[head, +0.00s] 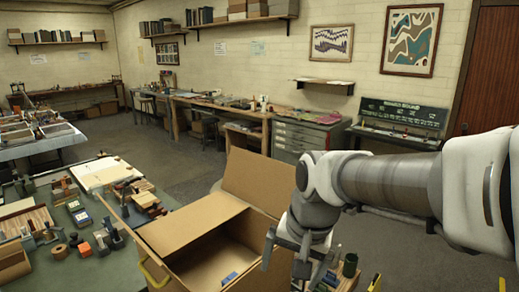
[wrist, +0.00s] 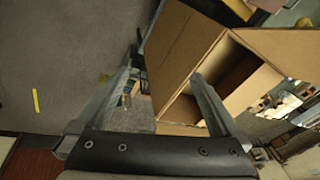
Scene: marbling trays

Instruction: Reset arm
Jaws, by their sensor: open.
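My gripper (head: 286,246) hangs at the end of my arm, at the lower right of the head view. It is beside and partly in front of the right side of an open cardboard box (head: 185,232). In the wrist view my gripper (wrist: 163,72) has its two fingers spread wide with nothing held between them. The cardboard box (wrist: 188,48) shows there behind and beside the right finger. I cannot tell whether the finger touches it. My arm and gripper hide part of the box in the head view.
A small blue item (head: 229,277) lies inside the box. A green-topped worktable (head: 100,270) with many tools and blocks is at the left. Grey drawers (head: 300,138) stand at the back. Floor (head: 190,163) beyond the box is clear.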

